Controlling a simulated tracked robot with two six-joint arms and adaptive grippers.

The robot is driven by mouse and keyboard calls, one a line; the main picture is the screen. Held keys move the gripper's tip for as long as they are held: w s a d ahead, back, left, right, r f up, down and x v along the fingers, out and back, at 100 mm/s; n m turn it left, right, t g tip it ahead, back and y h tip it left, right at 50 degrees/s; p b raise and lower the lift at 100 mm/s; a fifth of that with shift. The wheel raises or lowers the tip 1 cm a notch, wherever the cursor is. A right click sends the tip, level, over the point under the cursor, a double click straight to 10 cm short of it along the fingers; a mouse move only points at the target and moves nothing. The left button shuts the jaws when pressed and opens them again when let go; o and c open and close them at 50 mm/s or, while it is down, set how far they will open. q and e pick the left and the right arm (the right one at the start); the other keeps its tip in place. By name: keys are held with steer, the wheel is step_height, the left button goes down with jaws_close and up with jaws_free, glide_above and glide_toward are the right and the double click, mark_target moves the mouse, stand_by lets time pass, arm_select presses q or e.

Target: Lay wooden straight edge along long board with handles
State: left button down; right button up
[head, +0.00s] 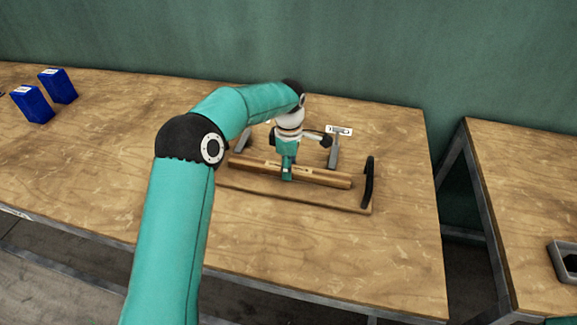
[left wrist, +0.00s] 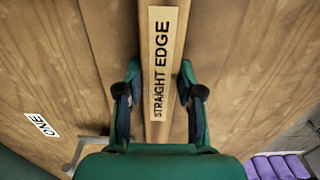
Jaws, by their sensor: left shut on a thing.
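The wooden straight edge (head: 325,177) is a long brown bar lying lengthwise over the long board with handles (head: 325,201). The board is flat on the table with a black handle (head: 369,180) upright at its right end; my arm covers its left end. My left gripper (head: 287,174) comes down from above and is shut on the middle of the straight edge. In the left wrist view the straight edge (left wrist: 161,12), labelled STRAIGHT EDGE, runs between the fingers of the left gripper (left wrist: 160,112). I cannot tell whether the bar touches the board. My right gripper is not in view.
A grey metal stand (head: 335,153) with a white label is just behind the board. Two blue boxes (head: 32,104) (head: 58,86) stand at the far left. Another table (head: 530,200) with a dark tray is at right, across a gap. The table's front right is clear.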

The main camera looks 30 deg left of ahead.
arm_select(q)
steer(key=c, duration=0.7)
jaws_free()
steer(key=shift+r, duration=0.1)
step_height(320, 180, up, 12)
steer(key=shift+p, duration=0.45)
steer(key=shift+s, duration=0.1)
